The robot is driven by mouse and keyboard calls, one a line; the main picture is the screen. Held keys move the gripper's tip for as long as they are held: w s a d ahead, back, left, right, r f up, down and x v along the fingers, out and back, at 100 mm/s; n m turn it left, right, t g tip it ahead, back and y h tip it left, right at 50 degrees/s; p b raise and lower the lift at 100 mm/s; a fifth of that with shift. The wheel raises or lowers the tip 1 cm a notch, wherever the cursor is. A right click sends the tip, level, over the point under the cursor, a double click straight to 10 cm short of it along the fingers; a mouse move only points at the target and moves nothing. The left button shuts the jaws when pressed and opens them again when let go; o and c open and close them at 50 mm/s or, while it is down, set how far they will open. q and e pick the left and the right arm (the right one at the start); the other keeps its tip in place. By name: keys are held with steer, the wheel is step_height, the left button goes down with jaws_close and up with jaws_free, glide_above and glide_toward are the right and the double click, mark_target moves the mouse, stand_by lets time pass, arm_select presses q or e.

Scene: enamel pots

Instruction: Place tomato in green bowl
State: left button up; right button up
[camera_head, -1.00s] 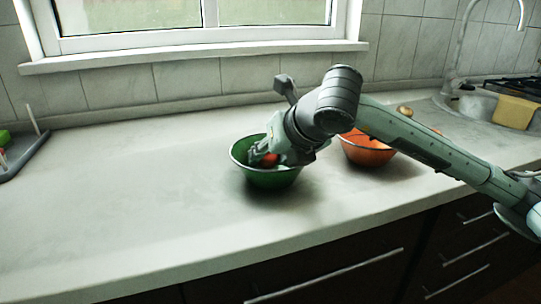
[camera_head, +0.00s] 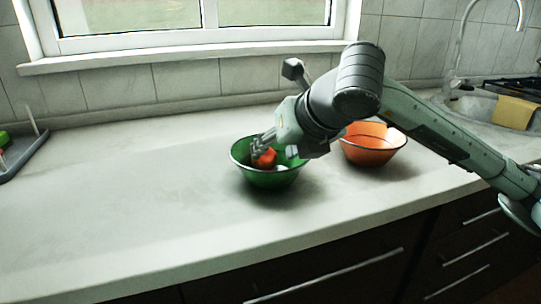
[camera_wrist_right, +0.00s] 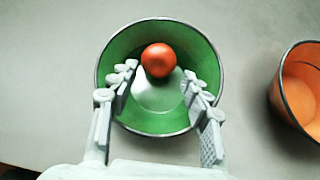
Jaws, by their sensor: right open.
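The green bowl (camera_head: 262,179) stands on the counter near its middle. The tomato (camera_head: 265,158) is inside it; in the right wrist view the tomato (camera_wrist_right: 158,60) lies against the far part of the green bowl (camera_wrist_right: 120,47), clear of the fingers. My right gripper (camera_head: 270,146) is over the green bowl, and its fingers (camera_wrist_right: 160,82) are spread wide with nothing between them. The fingertips are over the bowl's opening. The left gripper is in neither view.
An orange bowl (camera_head: 372,156) stands to the right of the green bowl, partly behind my right arm. A sink (camera_head: 480,108) with a yellow cloth (camera_head: 514,112) is at the far right. A grey tray (camera_head: 28,155) sits at the left edge.

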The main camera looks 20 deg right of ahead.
steer(key=a+v, duration=0.1)
steer(key=v, duration=0.7)
steer(key=shift+d, duration=0.45)
